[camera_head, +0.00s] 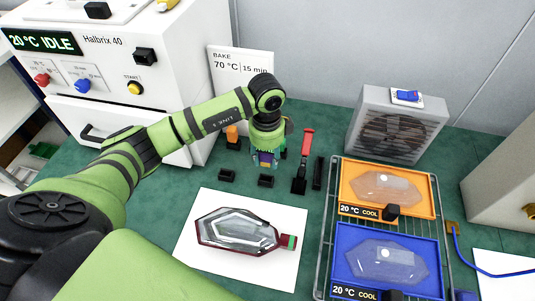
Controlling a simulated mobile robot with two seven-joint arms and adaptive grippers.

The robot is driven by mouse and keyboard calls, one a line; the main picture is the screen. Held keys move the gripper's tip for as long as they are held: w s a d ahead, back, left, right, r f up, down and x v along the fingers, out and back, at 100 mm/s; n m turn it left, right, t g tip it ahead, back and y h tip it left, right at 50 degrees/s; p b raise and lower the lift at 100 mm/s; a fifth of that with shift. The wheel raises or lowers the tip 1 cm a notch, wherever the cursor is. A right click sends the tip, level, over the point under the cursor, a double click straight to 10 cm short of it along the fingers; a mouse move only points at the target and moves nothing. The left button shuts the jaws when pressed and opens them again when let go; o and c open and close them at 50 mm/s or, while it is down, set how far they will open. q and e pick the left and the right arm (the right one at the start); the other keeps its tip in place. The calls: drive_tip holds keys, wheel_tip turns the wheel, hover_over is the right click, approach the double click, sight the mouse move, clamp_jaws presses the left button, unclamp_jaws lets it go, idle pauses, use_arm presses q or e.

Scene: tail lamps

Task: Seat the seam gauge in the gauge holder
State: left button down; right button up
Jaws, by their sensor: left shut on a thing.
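My left gripper (265,158) points down over the back middle of the green table. It is shut on a small, mostly hidden thing that I take to be the seam gauge; a bit of blue-purple shows at the fingertips. Below it stands a low black block (266,181), and a similar black block (227,175) is to its left. I cannot tell for sure which black piece is the gauge holder, nor whether the held thing touches one. My right gripper is out of view.
A red-handled tool (306,145) stands close right of the gripper; an orange-topped item (232,133) is left. In front, a clear lamp with a dark red edge (240,232) lies on white paper (190,250). A rack (327,215) with orange and blue trays and a fan box (398,130) are right.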

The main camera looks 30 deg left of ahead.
use_arm(q)
drive_tip(key=b, duration=0.4)
hover_over(267, 175)
drive_tip(key=s, duration=0.2)
drive_tip(key=shift+w+d+f, duration=0.1)
drive_tip(key=shift+d+f, duration=0.15)
drive_tip(key=shift+f, duration=1.15)
drive_tip(key=shift+w+d+f, duration=0.1)
drive_tip(key=shift+d+f, duration=0.1)
drive_tip(key=shift+f, duration=1.35)
drive_tip(key=shift+r, duration=0.1)
drive_tip(key=shift+s+f+b, duration=0.1)
drive_tip(key=shift+f+b, duration=0.85)
drive_tip(key=shift+f, duration=0.8)
drive_tip(key=c, duration=0.6)
unclamp_jaws()
